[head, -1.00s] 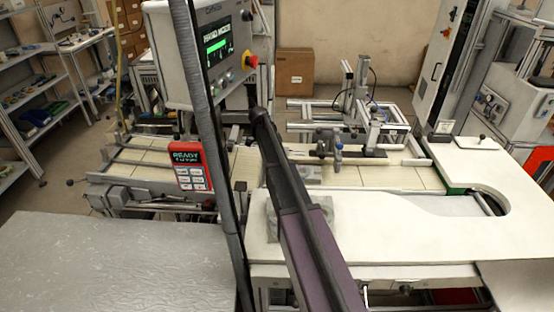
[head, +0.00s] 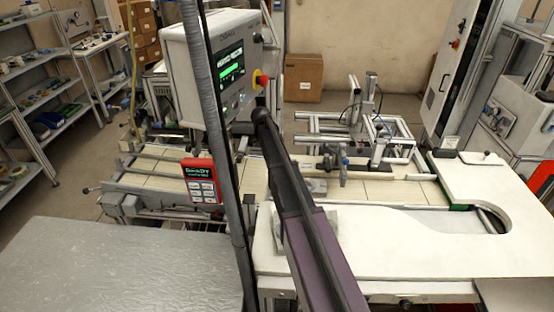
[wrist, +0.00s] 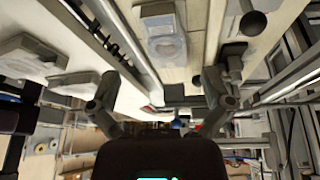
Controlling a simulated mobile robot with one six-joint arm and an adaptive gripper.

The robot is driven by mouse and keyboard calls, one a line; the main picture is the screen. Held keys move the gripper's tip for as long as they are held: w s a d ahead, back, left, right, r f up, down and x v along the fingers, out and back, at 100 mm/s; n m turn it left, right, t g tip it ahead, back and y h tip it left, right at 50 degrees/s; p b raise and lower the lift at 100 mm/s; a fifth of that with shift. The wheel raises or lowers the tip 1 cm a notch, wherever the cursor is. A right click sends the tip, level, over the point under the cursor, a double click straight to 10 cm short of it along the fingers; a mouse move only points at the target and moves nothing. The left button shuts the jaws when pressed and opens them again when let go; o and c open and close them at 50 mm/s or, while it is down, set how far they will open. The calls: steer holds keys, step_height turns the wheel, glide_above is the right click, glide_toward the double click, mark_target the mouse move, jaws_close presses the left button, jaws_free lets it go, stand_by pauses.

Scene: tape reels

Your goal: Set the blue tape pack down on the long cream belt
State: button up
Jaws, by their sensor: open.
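The long cream belt (head: 380,190) runs left to right across the machine in the head view, beyond the near white top. A grey pack (head: 315,187) lies on it, just right of my arm. In the wrist view, the cream belt (wrist: 180,74) passes in front of my gripper, with a grey-white pack (wrist: 163,38) on it near the top. My gripper (wrist: 164,95) is open, its fingers spread wide with nothing held between them. In the head view my arm hides its end. I cannot make out a blue tape pack in either view.
A red keypad (head: 200,181) stands at the belt's left part. A control box (head: 212,65) hangs above the belt. A metal frame (head: 370,125) stands behind the belt. The near white top (head: 430,250) is mostly bare. A grey table (head: 120,265) is at front left.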

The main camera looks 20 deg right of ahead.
stand_by(0.5)
steer(key=shift+s, duration=0.1)
steer(key=s+a+n, duration=0.2)
steer(key=s+n, duration=0.2)
steer(key=s, duration=0.1)
steer(key=s+a+n+t+y, duration=0.1)
steer(key=s+a+n, duration=0.2)
steer(key=s+n, duration=0.1)
steer(key=s+a+f+n, duration=0.1)
steer(key=s+a+n, duration=0.1)
steer(key=s+n, duration=0.2)
steer(key=shift+s+a+y, duration=0.25)
steer(key=shift+s+y, duration=0.05)
steer(key=shift+s, duration=0.65)
steer(key=s+a+n, duration=0.2)
steer(key=s+n, duration=0.2)
steer(key=s+a+n+t+y, duration=0.1)
steer(key=s+a+n, duration=0.1)
steer(key=s, duration=0.3)
steer(key=s+a+n, duration=0.2)
steer(key=s+n, duration=0.3)
steer(key=shift+f+n+t+y, duration=0.2)
steer(key=shift+n+t+y, duration=0.1)
steer(key=shift+y, duration=0.1)
steer(key=shift+s+a+n, duration=0.2)
steer(key=shift+s+n, duration=0.15)
steer(key=shift+n, duration=0.15)
